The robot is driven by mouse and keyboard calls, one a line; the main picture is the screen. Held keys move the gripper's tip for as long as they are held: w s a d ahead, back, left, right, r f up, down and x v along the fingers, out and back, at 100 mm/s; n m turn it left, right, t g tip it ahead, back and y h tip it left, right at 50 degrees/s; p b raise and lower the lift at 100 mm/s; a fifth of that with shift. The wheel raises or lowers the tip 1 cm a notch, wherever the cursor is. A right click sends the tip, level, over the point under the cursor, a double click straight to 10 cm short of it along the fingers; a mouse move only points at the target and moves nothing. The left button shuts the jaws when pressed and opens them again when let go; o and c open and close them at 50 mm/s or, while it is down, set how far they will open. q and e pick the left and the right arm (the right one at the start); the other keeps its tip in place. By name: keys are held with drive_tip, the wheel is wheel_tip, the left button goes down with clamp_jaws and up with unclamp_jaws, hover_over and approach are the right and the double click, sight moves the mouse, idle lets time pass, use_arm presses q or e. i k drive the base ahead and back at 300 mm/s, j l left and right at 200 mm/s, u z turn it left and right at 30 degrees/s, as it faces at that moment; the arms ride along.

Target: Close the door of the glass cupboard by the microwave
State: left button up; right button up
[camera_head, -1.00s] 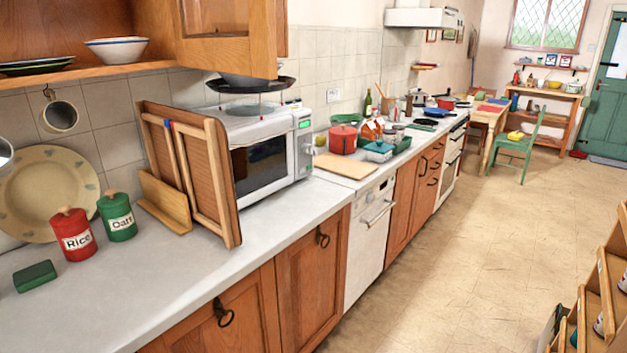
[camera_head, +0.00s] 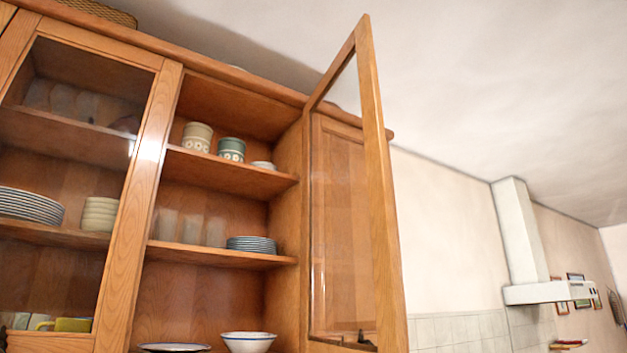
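The glass cupboard (camera_head: 172,70) is a wooden wall cupboard filling the left and middle of the head view. Its right glass door (camera_head: 382,190) stands open, swung outward from the right side of the open compartment. A small dark fitting shows low on this door. The left glass door (camera_head: 145,155) is shut, with plates and cups behind its pane. The microwave is out of view now. Neither of my grippers is in view.
Open shelves hold stacked plates (camera_head: 251,244), a green cup (camera_head: 231,149), a cream cup (camera_head: 197,136) and a white bowl (camera_head: 248,341). A white cooker hood (camera_head: 535,292) is on the wall at right. A basket (camera_head: 98,12) sits on top of the cupboard.

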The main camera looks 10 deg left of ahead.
sight(389, 315)
drive_tip(key=i+l+u, duration=0.1)
drive_tip(key=u, duration=0.25)
drive_tip(key=l+u, duration=0.35)
drive_tip(key=u, duration=0.35)
drive_tip(key=l+u, duration=0.4)
drive_tip(key=l, duration=0.6)
drive_tip(key=l+u, duration=0.1)
drive_tip(key=l, duration=0.85)
drive_tip(key=k, duration=0.05)
